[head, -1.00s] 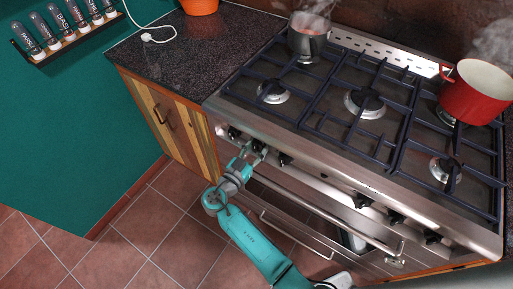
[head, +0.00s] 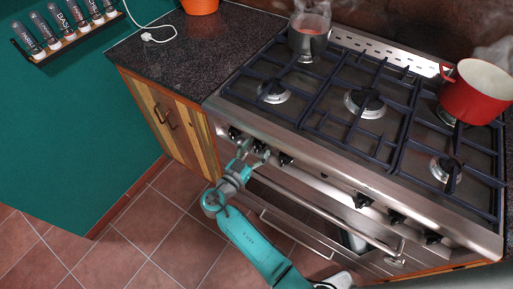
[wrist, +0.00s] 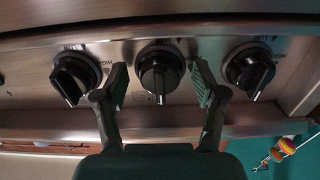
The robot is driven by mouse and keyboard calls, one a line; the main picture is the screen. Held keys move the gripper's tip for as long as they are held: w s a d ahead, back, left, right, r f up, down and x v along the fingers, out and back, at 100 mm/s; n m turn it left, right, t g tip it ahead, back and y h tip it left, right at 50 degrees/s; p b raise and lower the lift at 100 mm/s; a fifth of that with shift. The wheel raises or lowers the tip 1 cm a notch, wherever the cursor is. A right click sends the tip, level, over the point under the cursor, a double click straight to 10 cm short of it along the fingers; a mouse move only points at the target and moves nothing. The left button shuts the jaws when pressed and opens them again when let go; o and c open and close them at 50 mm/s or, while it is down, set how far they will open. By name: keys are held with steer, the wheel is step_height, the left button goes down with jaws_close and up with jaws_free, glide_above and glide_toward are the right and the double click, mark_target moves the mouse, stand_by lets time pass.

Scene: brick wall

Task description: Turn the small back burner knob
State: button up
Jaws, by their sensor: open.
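The stove front carries a row of black knobs, with three at its left end. In the wrist view the middle knob (wrist: 160,73) of these three lies between my gripper's (wrist: 158,80) two fingers. The fingers are open, one on each side, with visible gaps to the knob. Its light pointer line faces down in that picture. The same knob (head: 259,146) shows in the head view beside the fingertips of my gripper (head: 254,151). Neighbouring knobs (wrist: 74,77) and (wrist: 249,70) stand outside the fingers.
A steaming dark pot (head: 309,42) stands on the back left burner and a red pot (head: 476,92) at the back right. An oven handle bar (head: 330,214) runs below the knobs. The tiled floor (head: 150,235) at left is clear.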

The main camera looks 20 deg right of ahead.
steer(key=v, duration=1.1)
steer(key=shift+s+a, duration=0.15)
steer(key=shift+a, duration=0.05)
